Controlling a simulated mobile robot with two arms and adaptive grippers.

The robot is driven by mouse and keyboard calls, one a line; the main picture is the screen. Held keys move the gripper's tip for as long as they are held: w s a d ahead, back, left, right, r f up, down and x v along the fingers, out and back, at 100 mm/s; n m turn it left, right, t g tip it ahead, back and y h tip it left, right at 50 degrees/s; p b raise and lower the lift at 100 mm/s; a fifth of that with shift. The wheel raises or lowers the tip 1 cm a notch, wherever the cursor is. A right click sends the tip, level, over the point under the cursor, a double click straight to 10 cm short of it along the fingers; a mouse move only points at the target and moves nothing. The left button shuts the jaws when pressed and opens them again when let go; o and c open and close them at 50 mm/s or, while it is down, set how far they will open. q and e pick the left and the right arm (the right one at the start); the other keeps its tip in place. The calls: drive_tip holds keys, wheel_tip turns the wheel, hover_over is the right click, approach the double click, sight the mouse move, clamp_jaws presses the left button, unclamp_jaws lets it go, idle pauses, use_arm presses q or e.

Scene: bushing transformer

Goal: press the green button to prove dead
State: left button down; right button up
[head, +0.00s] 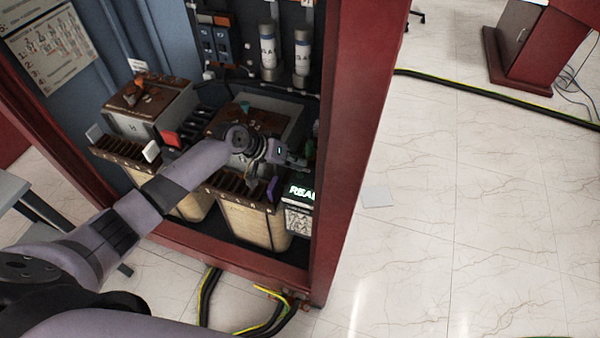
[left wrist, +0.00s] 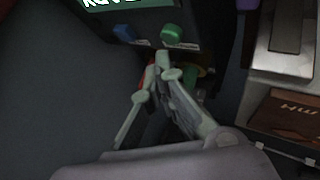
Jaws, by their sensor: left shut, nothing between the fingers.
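The green button (left wrist: 172,33) is a round knob on a dark panel, at the top middle of the left wrist view. A blue button (left wrist: 123,33) sits to its left. A lit display (left wrist: 125,3) shows above them and, in the head view, as a screen (head: 301,192) with partly hidden green-white letters. My left gripper (left wrist: 167,66) is shut and empty, its fingertips just below the green button in the picture. I cannot tell whether they touch the panel. In the head view my left gripper (head: 298,158) is inside the cabinet, above the screen. My right gripper is out of view.
The red cabinet frame (head: 355,130) stands close to the right of my left gripper. Black and yellow cables (head: 268,312) lie at the cabinet's foot. The tiled floor to the right is mostly clear.

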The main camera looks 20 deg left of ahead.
sight(298, 172)
use_arm(q)
drive_tip(key=shift+f, duration=0.1)
idle(0.4)
drive_tip(key=shift+f, duration=0.35)
drive_tip(key=shift+f+b, duration=0.5)
drive_tip(key=shift+b, duration=0.05)
idle(0.5)
drive_tip(key=shift+r, duration=0.1)
drive_tip(key=shift+r+p, duration=0.8)
drive_tip(key=shift+p, duration=0.05)
wheel_tip(298, 172, up, 5)
drive_tip(key=p, duration=0.4)
drive_tip(key=shift+r+p, duration=0.1)
drive_tip(key=shift+p, duration=0.25)
